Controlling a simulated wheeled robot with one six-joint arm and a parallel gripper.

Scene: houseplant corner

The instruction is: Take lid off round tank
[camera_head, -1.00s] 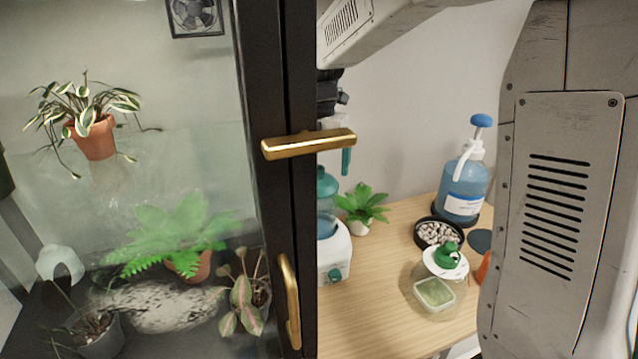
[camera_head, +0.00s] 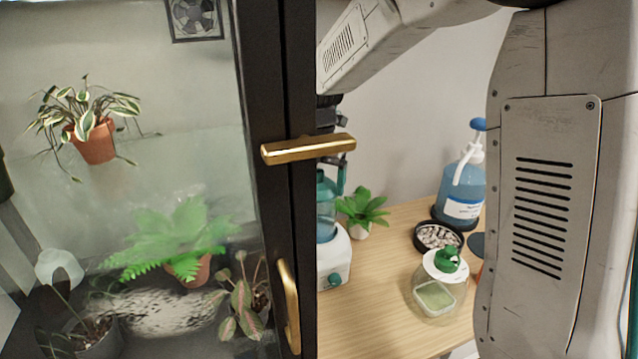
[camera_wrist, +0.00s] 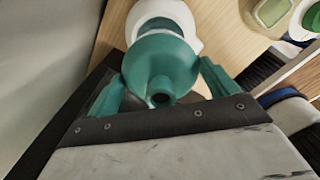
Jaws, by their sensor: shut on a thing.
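The round tank (camera_head: 326,229) is translucent blue and stands on a white base (camera_head: 334,262) at the left end of the wooden table. The black door frame partly hides it in the head view. Its teal lid (camera_head: 326,190) sits on top, and in the wrist view the lid (camera_wrist: 150,62) is a rounded dome with a small dark-holed knob. My gripper (camera_wrist: 163,76) is shut on the lid, one teal finger on each side. In the head view one finger shows beside the lid; the rest is mostly behind the frame.
A small green plant (camera_head: 362,208) stands close right of the tank. Farther right are a black dish of pebbles (camera_head: 438,238), a blue pump bottle (camera_head: 462,190) and a jar with a green knob (camera_head: 437,290). A glass cabinet with gold handles (camera_head: 308,148) fills the left.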

